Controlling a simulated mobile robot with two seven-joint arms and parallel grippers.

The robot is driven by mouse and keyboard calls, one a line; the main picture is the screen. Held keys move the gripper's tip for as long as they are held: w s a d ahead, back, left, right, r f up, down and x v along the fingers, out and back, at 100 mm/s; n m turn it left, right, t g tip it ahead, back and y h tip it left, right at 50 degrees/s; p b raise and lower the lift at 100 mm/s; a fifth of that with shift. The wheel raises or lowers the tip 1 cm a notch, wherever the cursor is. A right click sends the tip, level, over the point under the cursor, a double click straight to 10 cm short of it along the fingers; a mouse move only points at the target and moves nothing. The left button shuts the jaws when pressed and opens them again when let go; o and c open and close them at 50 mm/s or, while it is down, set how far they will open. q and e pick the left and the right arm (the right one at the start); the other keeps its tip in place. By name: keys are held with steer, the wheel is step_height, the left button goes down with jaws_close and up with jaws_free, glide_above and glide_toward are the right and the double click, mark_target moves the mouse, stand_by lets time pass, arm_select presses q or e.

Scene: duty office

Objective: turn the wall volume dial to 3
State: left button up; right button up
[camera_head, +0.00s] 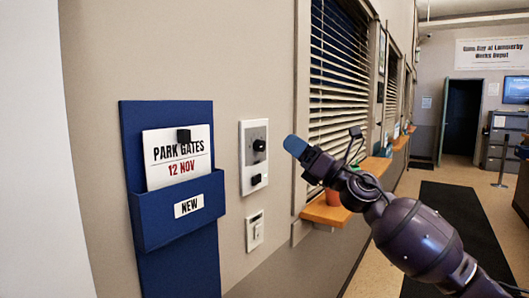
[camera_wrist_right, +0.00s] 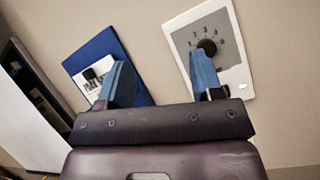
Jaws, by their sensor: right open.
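The wall volume dial is a black round knob (camera_head: 259,145) on a pale plate (camera_head: 247,170) with a grey scale area. In the right wrist view the knob (camera_wrist_right: 207,46) has small digits around its upper side; I cannot tell which one it points at. My right gripper (camera_head: 294,146) reaches in from the right, with blue fingertips a little right of the plate. In the wrist view my right gripper (camera_wrist_right: 158,72) is open and empty, the right finger overlapping the plate just below the knob. Contact with the dial is not clear. My left gripper is out of view.
A blue wall holder (camera_head: 175,245) with a "Park Gates" card (camera_head: 165,170) hangs left of the dial. A small switch plate (camera_head: 254,231) sits below it. Right are window blinds (camera_head: 335,80) and a wooden sill (camera_head: 326,212) with a pot. Floor lies open beyond.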

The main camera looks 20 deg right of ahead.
step_height(320, 180, up, 4)
steer(key=n+g, duration=0.2)
steer(key=n, duration=0.8)
steer(key=n+g+h, duration=0.2)
steer(key=n+h, duration=0.2)
steer(key=n, duration=0.8)
glide_toward(263, 146)
steer(key=x, duration=0.8)
steer(key=shift+a, duration=0.1)
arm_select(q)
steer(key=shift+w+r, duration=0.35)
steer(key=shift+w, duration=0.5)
arm_select(e)
steer(key=shift+w+a, duration=0.3)
steer(key=shift+w, duration=0.15)
steer(key=shift+c, duration=0.4)
